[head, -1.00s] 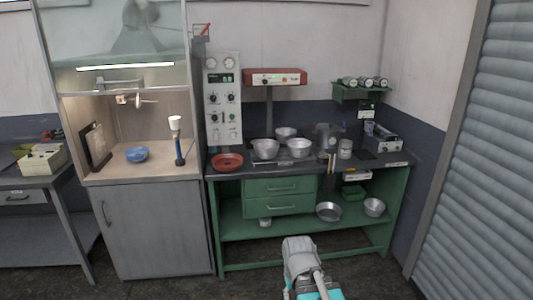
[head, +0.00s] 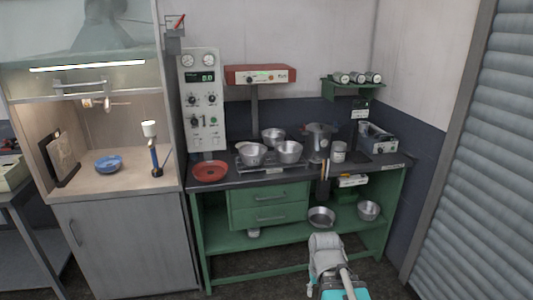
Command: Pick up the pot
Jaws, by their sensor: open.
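The tallest pot-like vessel is a grey metal pot (head: 319,143) with side handles, standing on the green bench's dark top right of the middle. Left of it are metal pans or bowls: one in front left (head: 252,155), one in front right (head: 289,152) and one behind (head: 273,136). I cannot tell which vessel the task calls the pot. My arm (head: 326,258) shows at the bottom centre, in front of the bench and apart from the vessels. No gripper fingers can be made out.
A red dish (head: 210,171) lies at the bench's left, a metal can (head: 339,152) right of the pot. The lower shelf holds a pan (head: 321,217) and a bowl (head: 369,210). A grey cabinet (head: 125,250) with a hood stands left, a roller shutter (head: 485,170) right.

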